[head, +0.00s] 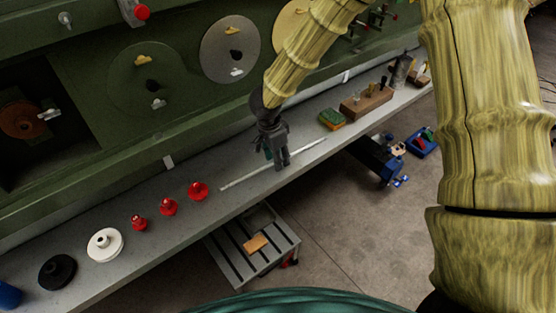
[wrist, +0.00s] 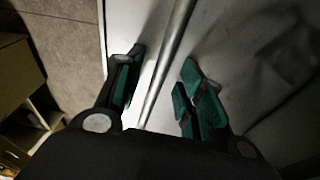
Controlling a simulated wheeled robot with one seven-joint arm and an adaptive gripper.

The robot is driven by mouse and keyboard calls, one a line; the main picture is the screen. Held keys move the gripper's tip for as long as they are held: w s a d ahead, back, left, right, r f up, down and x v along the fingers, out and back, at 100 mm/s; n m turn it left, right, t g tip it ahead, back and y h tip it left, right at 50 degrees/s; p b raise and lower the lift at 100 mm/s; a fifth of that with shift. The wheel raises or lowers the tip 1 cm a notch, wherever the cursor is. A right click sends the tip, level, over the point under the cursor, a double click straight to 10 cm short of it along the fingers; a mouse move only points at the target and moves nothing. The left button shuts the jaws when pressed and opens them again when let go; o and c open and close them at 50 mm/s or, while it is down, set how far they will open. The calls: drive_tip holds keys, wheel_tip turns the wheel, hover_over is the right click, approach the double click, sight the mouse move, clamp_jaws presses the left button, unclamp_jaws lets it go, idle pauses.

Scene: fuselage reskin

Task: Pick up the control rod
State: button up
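The control rod is a long thin pale metal rod (head: 240,181) lying along the grey bench in the head view. In the wrist view the rod (wrist: 168,60) runs diagonally between the two fingers. My gripper (head: 276,163) is over the middle of the rod in the head view and hides part of it. In the wrist view my gripper (wrist: 163,88) is open, with a teal-padded finger on each side of the rod. Gaps show between the rod and both fingers.
Red knobs (head: 168,206), a white disc (head: 105,245) and a black disc (head: 57,270) stand left on the bench (head: 140,255). A green-topped sponge-like block (head: 331,119) and a wooden tool block (head: 366,101) stand right. The green panelled wall (head: 90,170) rises close behind the bench.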

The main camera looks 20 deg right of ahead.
clamp_jaws()
drive_tip(key=shift+r, duration=0.15)
